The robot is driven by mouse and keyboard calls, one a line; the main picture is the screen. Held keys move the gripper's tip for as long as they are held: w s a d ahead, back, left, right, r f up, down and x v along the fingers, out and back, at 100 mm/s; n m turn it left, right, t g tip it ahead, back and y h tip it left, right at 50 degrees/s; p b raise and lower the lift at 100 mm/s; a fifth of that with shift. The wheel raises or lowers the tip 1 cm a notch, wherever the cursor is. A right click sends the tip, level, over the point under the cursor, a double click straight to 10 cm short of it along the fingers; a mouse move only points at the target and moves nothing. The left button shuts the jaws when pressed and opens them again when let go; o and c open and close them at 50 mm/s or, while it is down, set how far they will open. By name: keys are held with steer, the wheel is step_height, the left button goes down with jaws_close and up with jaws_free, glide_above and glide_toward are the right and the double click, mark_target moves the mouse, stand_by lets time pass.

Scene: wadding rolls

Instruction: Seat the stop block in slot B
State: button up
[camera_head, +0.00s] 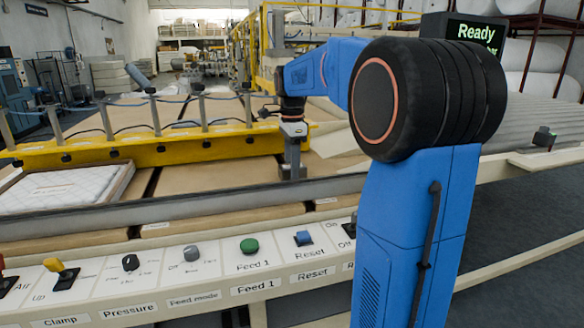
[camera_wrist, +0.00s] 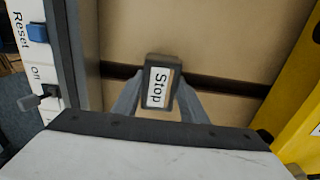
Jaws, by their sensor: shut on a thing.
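The stop block (camera_wrist: 158,87) is a small dark block with a white "Stop" label, between my two grey fingers in the wrist view. My gripper (camera_wrist: 160,105) is shut on it. In the head view my gripper (camera_head: 292,150) points down over the tan bed, behind the grey rail, with the dark block (camera_head: 292,173) at its tip. In the wrist view a dark gap (camera_wrist: 225,86) between tan panels runs behind the block. I cannot tell whether the block touches the bed or is in the gap. No slot B lettering is readable.
A grey rail (camera_head: 100,218) crosses before the bed. The control panel (camera_head: 215,268) in front carries knobs, a green button (camera_head: 249,245) and a blue Reset switch (camera_head: 303,238). A yellow beam (camera_head: 190,148) stands behind. A white quilted pad (camera_head: 60,188) lies left. A screen (camera_head: 475,35) reads "Ready".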

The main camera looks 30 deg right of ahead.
steer(key=o, duration=1.5)
steer(key=shift+r, duration=0.1)
step_height(320, 180, up, 17)
steer(key=shift+r, duration=0.15)
